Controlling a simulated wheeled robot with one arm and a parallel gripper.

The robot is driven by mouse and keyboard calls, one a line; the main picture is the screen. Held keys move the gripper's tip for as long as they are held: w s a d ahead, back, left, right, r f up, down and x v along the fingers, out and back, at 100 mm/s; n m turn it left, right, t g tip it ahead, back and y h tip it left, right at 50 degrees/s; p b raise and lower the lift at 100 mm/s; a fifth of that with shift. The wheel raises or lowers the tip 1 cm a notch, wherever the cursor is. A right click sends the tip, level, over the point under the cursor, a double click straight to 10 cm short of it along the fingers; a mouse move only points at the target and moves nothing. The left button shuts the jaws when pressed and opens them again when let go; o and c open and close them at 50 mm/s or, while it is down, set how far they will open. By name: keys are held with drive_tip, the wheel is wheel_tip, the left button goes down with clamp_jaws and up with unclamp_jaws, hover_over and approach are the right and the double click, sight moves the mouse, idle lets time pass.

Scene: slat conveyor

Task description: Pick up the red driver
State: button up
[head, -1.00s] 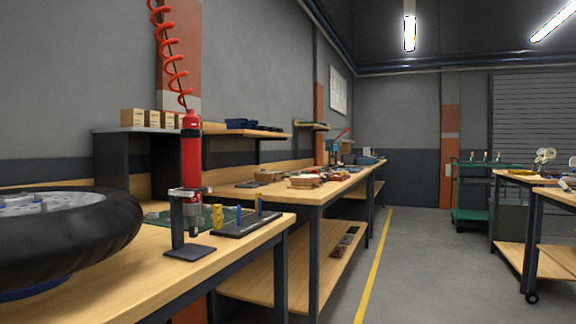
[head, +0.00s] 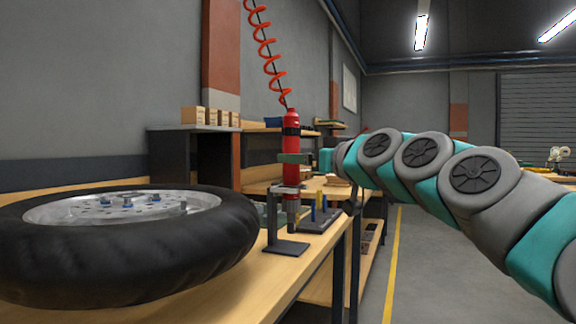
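The red driver (head: 291,122) hangs upright in the bracket of a small dark stand (head: 287,248) on the near bench. A coiled red hose runs up from its top. My arm reaches in from the right, and my gripper (head: 294,158) is at the driver's middle, above the bracket. A finger shows across the driver's body. Whether the fingers press on it or stand apart around it cannot be told. The driver's tip shows below the bracket, over the bench.
A wheel with a black tyre (head: 130,265) lies on the near bench (head: 235,290), left of the stand. A holder (head: 318,222) with blue and yellow pieces stands behind the stand. Small boxes (head: 212,118) sit on a shelf behind. The floor right of the yellow line is clear.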

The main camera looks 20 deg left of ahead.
drive_tip(key=shift+p+x, duration=0.8)
drive_tip(key=shift+x, duration=2.75)
drive_tip(key=shift+r, duration=0.15)
clamp_jaws()
